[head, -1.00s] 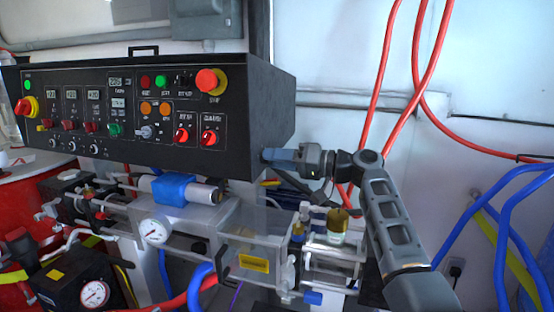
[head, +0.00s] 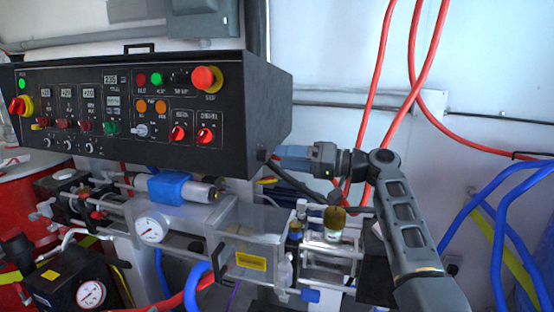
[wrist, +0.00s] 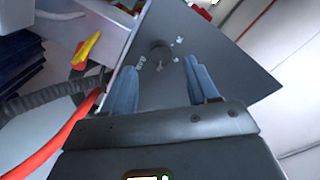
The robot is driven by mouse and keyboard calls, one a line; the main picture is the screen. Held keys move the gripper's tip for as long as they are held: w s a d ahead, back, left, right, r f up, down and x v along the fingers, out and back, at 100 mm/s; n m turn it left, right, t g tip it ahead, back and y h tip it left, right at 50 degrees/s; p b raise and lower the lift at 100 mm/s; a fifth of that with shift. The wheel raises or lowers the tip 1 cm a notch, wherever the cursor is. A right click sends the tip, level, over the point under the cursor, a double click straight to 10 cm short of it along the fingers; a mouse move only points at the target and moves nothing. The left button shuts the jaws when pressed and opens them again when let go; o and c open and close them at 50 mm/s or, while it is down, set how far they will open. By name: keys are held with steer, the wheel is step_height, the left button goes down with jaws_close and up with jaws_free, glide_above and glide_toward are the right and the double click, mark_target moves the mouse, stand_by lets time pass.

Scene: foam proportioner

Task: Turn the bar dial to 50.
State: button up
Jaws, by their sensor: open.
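The black control panel (head: 130,105) fills the upper left of the head view. A grey pointer knob (head: 141,130) sits in its lower middle; its lettering is too small to read, so I cannot tell whether it is the bar dial. My gripper (head: 278,158) is just right of the panel's right side, below the front controls and apart from the knob. In the wrist view, my gripper's two blue fingers (wrist: 165,75) are spread and empty. Beyond them is a grey plate with a dark round fitting (wrist: 160,52) and small pale parts.
A red emergency button (head: 204,78) and red selector knobs (head: 177,133) are on the panel. A clear tank assembly with a brass cap (head: 334,218) stands below my arm. Red hoses (head: 412,95) hang behind it, and blue hoses (head: 505,225) are at the right.

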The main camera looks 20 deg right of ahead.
steer(key=shift+v, duration=1.95)
